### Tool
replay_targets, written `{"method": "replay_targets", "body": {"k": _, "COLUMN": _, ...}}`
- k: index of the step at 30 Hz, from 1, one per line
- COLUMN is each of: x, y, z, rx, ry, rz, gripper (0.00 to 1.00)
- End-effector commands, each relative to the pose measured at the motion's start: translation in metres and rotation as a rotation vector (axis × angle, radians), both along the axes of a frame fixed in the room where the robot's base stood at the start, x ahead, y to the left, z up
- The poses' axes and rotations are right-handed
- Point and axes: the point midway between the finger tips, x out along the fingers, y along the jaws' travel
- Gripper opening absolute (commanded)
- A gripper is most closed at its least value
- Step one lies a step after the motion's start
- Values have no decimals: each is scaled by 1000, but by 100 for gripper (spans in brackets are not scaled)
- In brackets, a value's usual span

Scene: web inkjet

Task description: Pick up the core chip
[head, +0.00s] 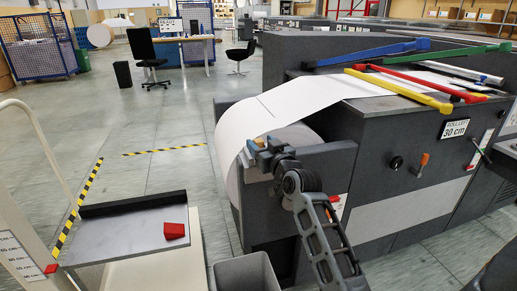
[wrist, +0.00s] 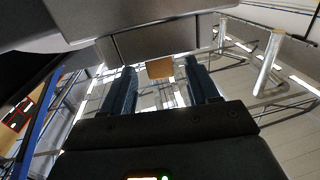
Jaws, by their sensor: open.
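A small tan-brown square piece, which looks like the core chip (wrist: 160,68), shows between the fingertips of my gripper (wrist: 160,82) in the wrist view. In the head view a small orange-brown patch (head: 259,142) shows at the fingertips, probably the same piece. My gripper (head: 267,152) has blue fingers and is open, at the near end of the dark machine beside the white paper roll (head: 230,150). In the wrist view there are gaps between the piece and both fingers. I cannot tell what supports the piece.
A grey tray table (head: 130,232) with a red block (head: 174,230) stands at the lower left. A grey bin (head: 245,272) stands below my arm. Red, yellow, green and blue bars (head: 408,88) lie on the machine (head: 400,150). Open floor (head: 150,110) lies to the left.

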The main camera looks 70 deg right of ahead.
Motion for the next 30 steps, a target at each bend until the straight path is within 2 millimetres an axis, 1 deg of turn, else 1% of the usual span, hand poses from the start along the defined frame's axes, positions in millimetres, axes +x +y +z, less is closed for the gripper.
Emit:
{"method": "replay_targets", "body": {"k": 3, "x": 15, "y": -11, "z": -2, "rx": 0, "ry": -1, "rz": 0, "gripper": 60}}
{"method": "replay_targets", "body": {"k": 7, "x": 27, "y": -22, "z": -3, "rx": -1, "ry": -1, "rz": -1, "gripper": 60}}
{"method": "replay_targets", "body": {"k": 11, "x": 32, "y": -27, "z": -4, "rx": -1, "ry": 0, "rz": -2, "gripper": 60}}
{"method": "replay_targets", "body": {"k": 17, "x": 32, "y": -27, "z": -4, "rx": -1, "ry": 0, "rz": -1, "gripper": 60}}
{"method": "replay_targets", "body": {"k": 30, "x": 32, "y": -27, "z": -4, "rx": -1, "ry": 0, "rz": -1, "gripper": 18}}
